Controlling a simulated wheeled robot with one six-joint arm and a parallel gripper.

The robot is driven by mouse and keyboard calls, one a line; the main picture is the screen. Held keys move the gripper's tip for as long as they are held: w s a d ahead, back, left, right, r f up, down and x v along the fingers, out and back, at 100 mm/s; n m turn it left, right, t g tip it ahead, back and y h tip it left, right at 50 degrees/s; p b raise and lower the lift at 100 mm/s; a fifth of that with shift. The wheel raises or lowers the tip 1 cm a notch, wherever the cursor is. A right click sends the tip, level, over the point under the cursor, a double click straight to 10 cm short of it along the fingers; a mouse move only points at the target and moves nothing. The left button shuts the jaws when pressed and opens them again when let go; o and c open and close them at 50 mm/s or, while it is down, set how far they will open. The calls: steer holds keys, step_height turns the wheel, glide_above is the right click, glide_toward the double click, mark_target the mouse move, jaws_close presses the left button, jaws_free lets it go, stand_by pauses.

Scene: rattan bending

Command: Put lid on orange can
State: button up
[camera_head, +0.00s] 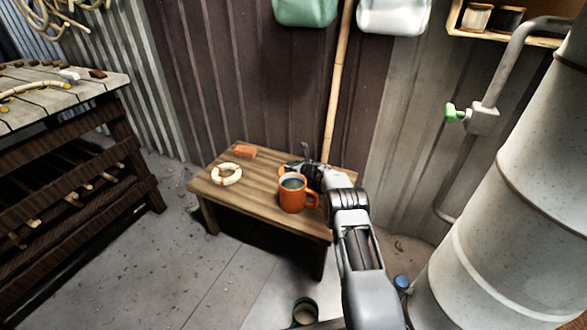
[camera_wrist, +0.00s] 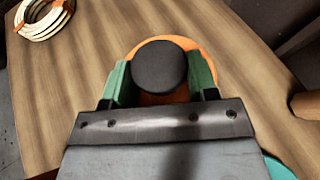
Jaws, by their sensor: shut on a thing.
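My gripper (camera_wrist: 160,80) has green fingers closed on both sides of a round black knob (camera_wrist: 160,68). An orange round surface (camera_wrist: 208,58) shows under and around the knob. I cannot tell whether it is the lid or the top of the orange can. In the head view my gripper (camera_head: 304,165) is low over the far right part of the small table, and what it holds is too small to make out. An orange mug (camera_head: 291,198) with a handle stands upright in front of it, its top showing grey. No separate orange can shows clearly.
The small wooden table (camera_head: 225,201) also bears a pale ring (camera_head: 227,174) and a reddish block (camera_head: 244,151). The ring shows in the wrist view (camera_wrist: 44,18) too. A bamboo pole (camera_head: 337,90) stands behind. A large pale drum (camera_head: 480,230) stands right of my arm.

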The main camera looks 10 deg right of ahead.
step_height(320, 180, up, 19)
steer(key=s+d+p, duration=0.3)
steer(key=p, duration=0.3)
steer(key=s+a+n+g+y, duration=0.2)
steer(key=s+n, duration=0.1)
steer(key=s, duration=0.4)
steer(key=s+a+n+g+y, duration=0.2)
steer(key=s+a+n+y, duration=0.1)
steer(key=s, duration=0.4)
steer(key=shift+a+g+p, duration=0.25)
steer(key=shift+g+p, duration=0.15)
steer(key=shift+p, duration=0.05)
step_height(320, 180, down, 6)
steer(key=b, duration=0.3)
steer(key=shift+b, duration=0.3)
steer(key=shift+f+b, duration=1)
steer(key=shift+b, duration=0.65)
stand_by(0.9)
